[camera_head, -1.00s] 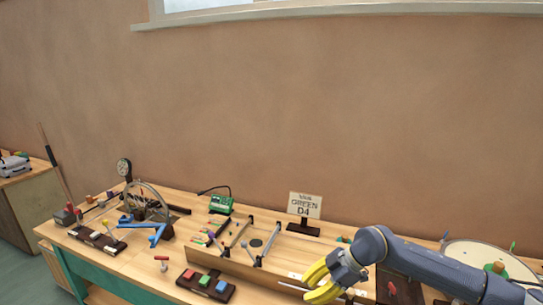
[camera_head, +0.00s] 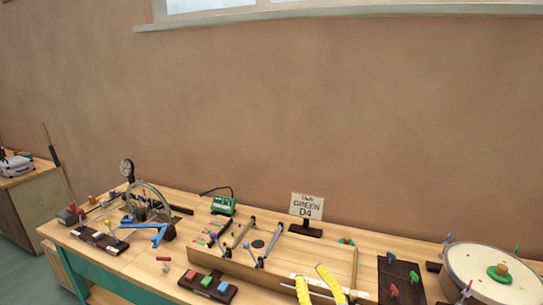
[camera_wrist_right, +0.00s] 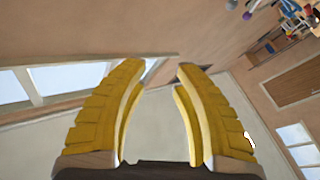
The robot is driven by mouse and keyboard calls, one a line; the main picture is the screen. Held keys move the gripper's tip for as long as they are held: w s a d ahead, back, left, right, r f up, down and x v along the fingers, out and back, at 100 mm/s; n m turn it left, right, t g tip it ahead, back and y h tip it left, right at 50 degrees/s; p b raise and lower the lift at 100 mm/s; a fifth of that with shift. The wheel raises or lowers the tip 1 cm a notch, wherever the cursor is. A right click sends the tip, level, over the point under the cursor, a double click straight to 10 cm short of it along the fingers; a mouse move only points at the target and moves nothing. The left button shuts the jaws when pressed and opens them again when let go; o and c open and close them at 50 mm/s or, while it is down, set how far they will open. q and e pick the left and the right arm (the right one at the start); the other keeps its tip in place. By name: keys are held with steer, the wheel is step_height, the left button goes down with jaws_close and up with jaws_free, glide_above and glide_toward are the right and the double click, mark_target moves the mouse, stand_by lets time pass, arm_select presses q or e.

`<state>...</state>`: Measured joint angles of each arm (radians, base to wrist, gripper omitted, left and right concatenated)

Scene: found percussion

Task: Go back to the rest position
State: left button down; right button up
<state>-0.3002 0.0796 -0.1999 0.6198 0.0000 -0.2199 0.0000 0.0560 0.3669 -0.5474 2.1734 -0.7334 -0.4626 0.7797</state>
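My right gripper (camera_head: 316,272) shows at the bottom edge of the head view as two yellow fingers pointing up, spread apart. In the right wrist view the same gripper (camera_wrist_right: 154,68) is open with nothing between its fingers. Behind its fingers that view shows wall, window and floor. The rest of the right arm is out of the head view. My left gripper is in neither view.
The wooden bench holds a shallow wooden frame (camera_head: 354,268) with rods, a sign (camera_head: 307,206) reading "GREEN D4", a green device (camera_head: 223,206), a block stand with coloured blocks (camera_head: 206,282), a spoked wheel (camera_head: 149,187) and a round drum (camera_head: 475,264).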

steer(key=s+d+f+m+g+h, duration=0.45)
steer(key=s+d+f+h, duration=0.45)
steer(key=d+f, duration=0.4)
steer(key=s+d+f+n+g+h, duration=0.1)
steer(key=s+d+f+g, duration=0.35)
steer(key=s, duration=0.35)
steer(key=s+d+f+n+g+h, duration=0.1)
steer(key=s+d+f+n+g, duration=0.2)
steer(key=s+f, duration=0.45)
steer(key=s+a+f+m+g+y, duration=0.1)
steer(key=s+a+f+g, duration=0.15)
steer(key=f, duration=1.25)
steer(key=s+a+f+m+g+y, duration=0.1)
steer(key=s+a+f+y, duration=0.15)
steer(key=f, duration=1.25)
steer(key=s+f+m+g, duration=0.2)
steer(key=s+f+g, duration=0.1)
steer(key=s+f, duration=1.7)
steer(key=shift+s+y, duration=0.35)
steer(key=shift+s, duration=0.4)
steer(key=shift+f+m, duration=0.1)
steer(key=shift+m, duration=0.25)
